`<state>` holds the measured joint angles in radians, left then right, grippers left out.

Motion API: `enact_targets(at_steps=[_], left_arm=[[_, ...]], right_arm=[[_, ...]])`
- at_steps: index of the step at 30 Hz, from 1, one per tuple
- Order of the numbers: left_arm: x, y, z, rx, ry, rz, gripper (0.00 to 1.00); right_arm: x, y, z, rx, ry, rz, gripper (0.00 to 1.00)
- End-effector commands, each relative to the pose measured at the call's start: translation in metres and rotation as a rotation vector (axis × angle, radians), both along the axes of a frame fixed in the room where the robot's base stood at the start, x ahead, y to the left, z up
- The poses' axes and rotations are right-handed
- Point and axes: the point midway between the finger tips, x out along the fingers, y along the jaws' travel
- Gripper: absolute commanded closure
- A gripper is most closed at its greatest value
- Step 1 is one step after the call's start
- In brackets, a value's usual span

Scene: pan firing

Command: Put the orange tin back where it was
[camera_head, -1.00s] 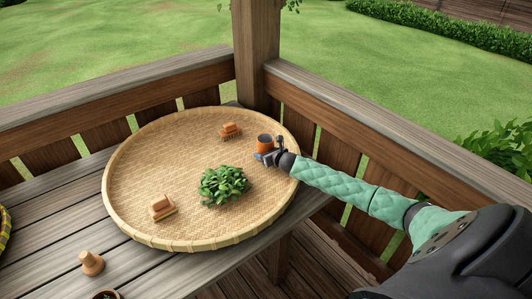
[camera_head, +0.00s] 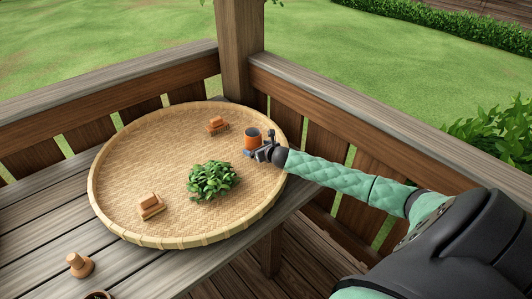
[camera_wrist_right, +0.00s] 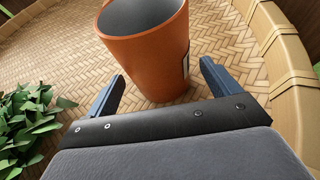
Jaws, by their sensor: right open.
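The orange tin (camera_head: 253,138) stands upright on the round woven tray (camera_head: 125,165), near its right rim. In the right wrist view the tin (camera_wrist_right: 147,58) is open-topped and looks empty, with a label on its right side. My right gripper (camera_head: 254,153) is open at the near side of the tin. In the right wrist view its two blue fingers (camera_wrist_right: 158,88) point at the tin's base, one to each side. The tin's lower front lies between or just ahead of the fingertips; I cannot tell whether they touch. My left gripper is not in view.
Green leaves (camera_head: 213,180) lie on the tray left of my right gripper. Brown brush-like blocks lie at the back (camera_head: 217,125) and front left (camera_head: 150,205). The tray's raised rim (camera_wrist_right: 280,60) is close on the right. A clay-coloured stopper (camera_head: 80,265) stands on the bench.

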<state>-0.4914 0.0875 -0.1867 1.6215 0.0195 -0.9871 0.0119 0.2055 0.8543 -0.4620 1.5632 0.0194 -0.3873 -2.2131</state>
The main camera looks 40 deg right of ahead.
Motion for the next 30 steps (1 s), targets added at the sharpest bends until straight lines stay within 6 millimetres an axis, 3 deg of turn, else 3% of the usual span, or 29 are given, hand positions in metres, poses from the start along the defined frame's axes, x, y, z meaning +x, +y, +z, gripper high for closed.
enact_targets(at_steps=[9, 15, 30], left_arm=[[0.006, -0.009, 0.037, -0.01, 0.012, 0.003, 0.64], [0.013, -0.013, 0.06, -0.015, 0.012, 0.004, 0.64], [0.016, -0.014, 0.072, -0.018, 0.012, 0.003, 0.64]], right_arm=[[-0.052, 0.0, 0.019, -0.003, 0.0, 0.001, 0.12], [-0.073, 0.001, 0.029, -0.002, 0.0, 0.001, 0.12], [-0.083, 0.001, 0.036, 0.0, -0.001, -0.001, 0.12]])
